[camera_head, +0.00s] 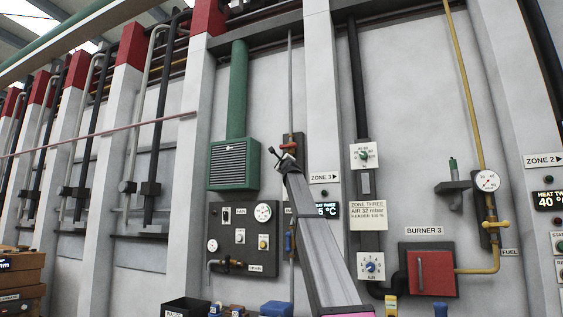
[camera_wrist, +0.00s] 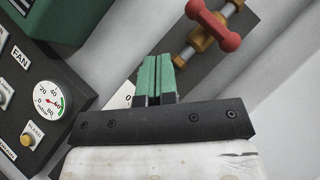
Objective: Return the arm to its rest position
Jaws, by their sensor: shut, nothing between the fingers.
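My arm (camera_head: 322,240) rises from the bottom of the head view and reaches up toward the wall between the fan panel (camera_head: 240,238) and the Zone 3 sign. In the wrist view my gripper (camera_wrist: 156,80) has its two green-faced fingers together, shut, with nothing between them. A red-handled brass valve (camera_wrist: 214,28) shows beyond the fingertips, up and to the right; the fingers look apart from it. In the head view the hand covers part of the wall behind it, and the fingers are too small to make out clearly.
The fan panel's gauge (camera_wrist: 48,98) and knobs lie left of my gripper in the wrist view. A green vent box (camera_head: 233,164) hangs above that panel. The red burner box (camera_head: 429,271) and yellow fuel pipe (camera_head: 468,90) are to the right. A waste bin (camera_head: 187,307) stands low left.

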